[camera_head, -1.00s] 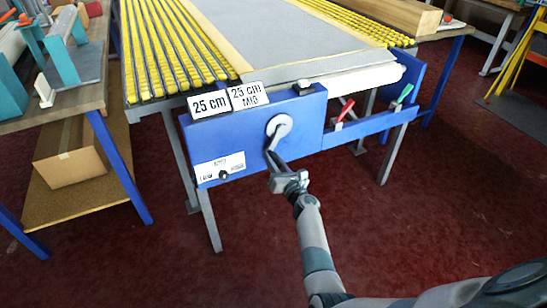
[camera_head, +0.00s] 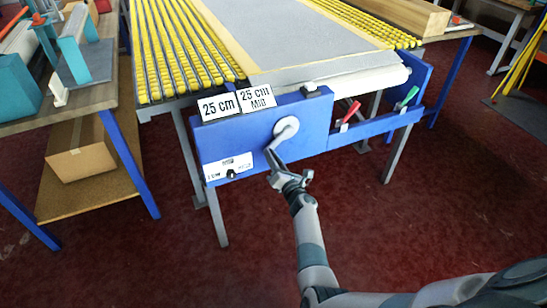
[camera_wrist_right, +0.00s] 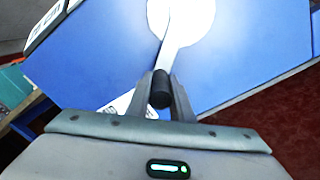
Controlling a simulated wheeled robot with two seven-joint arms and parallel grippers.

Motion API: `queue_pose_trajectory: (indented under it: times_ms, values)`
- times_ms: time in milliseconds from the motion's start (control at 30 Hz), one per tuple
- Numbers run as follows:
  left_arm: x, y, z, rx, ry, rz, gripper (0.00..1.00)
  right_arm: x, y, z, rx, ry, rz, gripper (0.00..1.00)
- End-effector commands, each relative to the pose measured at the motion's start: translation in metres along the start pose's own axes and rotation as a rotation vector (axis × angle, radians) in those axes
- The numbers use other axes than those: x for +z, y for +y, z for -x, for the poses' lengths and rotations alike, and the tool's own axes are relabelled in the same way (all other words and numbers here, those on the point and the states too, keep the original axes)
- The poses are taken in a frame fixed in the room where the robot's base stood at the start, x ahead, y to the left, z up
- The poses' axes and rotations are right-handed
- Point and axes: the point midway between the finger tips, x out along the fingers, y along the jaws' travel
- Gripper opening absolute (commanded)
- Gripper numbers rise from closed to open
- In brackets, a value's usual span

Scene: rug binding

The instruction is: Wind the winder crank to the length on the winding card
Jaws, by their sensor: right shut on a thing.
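The winder crank has a pale round hub (camera_head: 286,128) on the blue front panel (camera_head: 315,145), and its arm points down and slightly left. My right gripper (camera_head: 279,176) is shut on the crank handle, a dark knob (camera_wrist_right: 161,90) that shows between the fingers in the right wrist view. Two white cards stand on the panel's top edge: one reads "25 cm" (camera_head: 217,106), the other reads "25 cm MID" (camera_head: 257,97). A white label plate with a small black knob (camera_head: 229,169) is at the panel's lower left. My left gripper is not in view.
A grey rug (camera_head: 310,40) lies on the table between rows of yellow rollers (camera_head: 185,50). A red lever (camera_head: 350,112) and a green lever (camera_head: 409,97) are right of the crank. The red floor in front is clear.

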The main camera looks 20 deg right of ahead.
Motion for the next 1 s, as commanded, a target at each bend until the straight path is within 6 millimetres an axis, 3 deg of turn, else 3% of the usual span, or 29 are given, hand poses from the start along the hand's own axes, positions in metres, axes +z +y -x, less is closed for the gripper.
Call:
queue_pose_trajectory:
  times_ms: [267, 300, 367, 400, 1000]
  values:
    - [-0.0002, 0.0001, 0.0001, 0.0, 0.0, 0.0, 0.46, -0.0014, 0.0065, -0.002, 0.01, 0.001, -0.002, 0.0]
    - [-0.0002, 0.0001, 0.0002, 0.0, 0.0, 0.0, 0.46, -0.0012, 0.0066, -0.002, 0.011, 0.001, -0.002, 0.23]
    - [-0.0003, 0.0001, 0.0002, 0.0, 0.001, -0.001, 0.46, -0.001, 0.0064, -0.0021, 0.01, 0.001, -0.002, 0.37]
    - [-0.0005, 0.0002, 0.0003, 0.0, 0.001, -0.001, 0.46, -0.0007, 0.0059, -0.0021, 0.009, 0.001, -0.002, 0.39]
    - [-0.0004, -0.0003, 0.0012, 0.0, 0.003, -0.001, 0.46, 0.0017, 0.0023, 0.0031, 0.004, -0.002, 0.001, 0.39]
